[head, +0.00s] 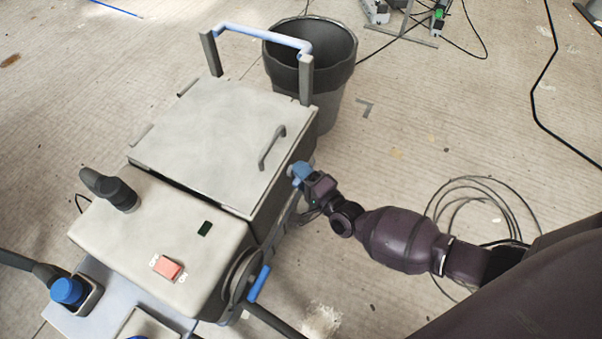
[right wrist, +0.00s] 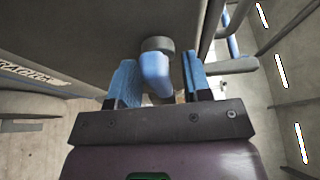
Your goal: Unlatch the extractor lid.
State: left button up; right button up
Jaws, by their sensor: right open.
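The extractor (head: 140,240) is a grey box machine on the floor. Its flat lid (head: 200,140) lies closed on top, with a dark grey handle (head: 272,147) near its right edge. My right gripper (head: 302,172) is at the machine's right side, just below the lid's edge. In the right wrist view, its blue fingers (right wrist: 160,85) are open on either side of a blue latch knob (right wrist: 156,74) on a dark round mount. A gap shows on the knob's right; contact on its left is unclear. My left gripper is out of view.
A dark bin (head: 335,60) stands behind the machine, near its blue crossbar (head: 262,36). A coiled cable (head: 480,190) lies on the floor at right.

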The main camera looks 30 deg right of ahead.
jog(key=shift+c, duration=0.3)
jog(key=c, duration=0.6)
jog(key=shift+n, duration=0.4)
jog(key=n+t+y, duration=0.1)
jog(key=n, duration=0.3)
jog(key=shift+t, duration=0.3)
jog(key=n+y, duration=0.1)
jog(key=n, duration=0.1)
jog(key=n+y, duration=0.1)
jog(key=n, duration=0.2)
jog(key=shift+t, duration=0.3)
jog(key=n+y, duration=0.1)
jog(key=n, duration=0.2)
jog(key=n+y, duration=0.2)
jog(key=n, duration=0.1)
jog(key=n+g+y, duration=0.1)
jog(key=n, duration=0.2)
jog(key=n+y, duration=0.1)
jog(key=n, duration=0.2)
jog(key=shift+g+y, duration=0.4)
jog(key=shift+n, duration=0.5)
